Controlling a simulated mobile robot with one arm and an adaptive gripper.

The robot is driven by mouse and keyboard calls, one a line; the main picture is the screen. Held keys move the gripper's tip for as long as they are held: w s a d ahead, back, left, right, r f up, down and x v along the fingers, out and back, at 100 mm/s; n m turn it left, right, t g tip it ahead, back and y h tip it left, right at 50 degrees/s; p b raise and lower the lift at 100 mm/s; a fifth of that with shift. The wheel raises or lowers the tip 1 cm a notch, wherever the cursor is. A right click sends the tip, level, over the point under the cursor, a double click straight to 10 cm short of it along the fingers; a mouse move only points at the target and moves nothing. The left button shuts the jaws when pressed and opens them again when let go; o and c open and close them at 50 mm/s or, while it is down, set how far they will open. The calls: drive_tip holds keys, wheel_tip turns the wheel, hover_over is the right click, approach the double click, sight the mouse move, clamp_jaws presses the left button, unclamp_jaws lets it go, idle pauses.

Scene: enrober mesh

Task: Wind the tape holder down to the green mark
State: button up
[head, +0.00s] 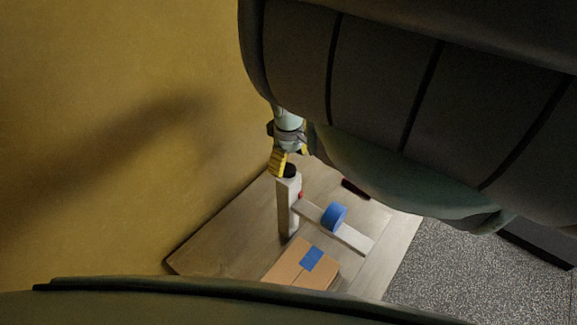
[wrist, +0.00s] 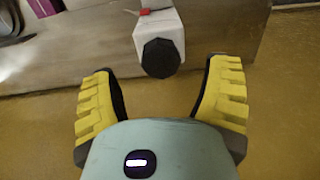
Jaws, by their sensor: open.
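A pale upright post (head: 288,208) stands on the table, with a dark faceted knob (head: 289,171) on its top end. In the wrist view the knob (wrist: 160,58) lies between and slightly beyond the yellow fingertips, with space on both sides. My gripper (head: 279,162) is open and empty, close above the knob; it also shows in the wrist view (wrist: 162,68). A pale tape holder arm (head: 352,238) reaches out from the post and carries a blue tape roll (head: 334,216). A small red pointer (wrist: 133,11) shows beside the post. I cannot make out a green mark.
A cardboard box (head: 287,263) with a blue tape patch (head: 311,259) sits below the holder arm. The wooden table (head: 225,248) meets a yellow surface at left. A dark red object (head: 355,188) lies behind the roll. Speckled grey floor (head: 450,275) is at right.

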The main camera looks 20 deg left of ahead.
sight(289, 168)
drive_tip(key=shift+a+f, duration=0.2)
drive_tip(key=shift+f, duration=0.6)
drive_tip(key=shift+d+f, duration=0.25)
drive_tip(key=shift+f, duration=0.45)
drive_tip(key=shift+c, duration=0.3)
drive_tip(key=c, duration=1.2)
drive_tip(key=shift+m, duration=0.3)
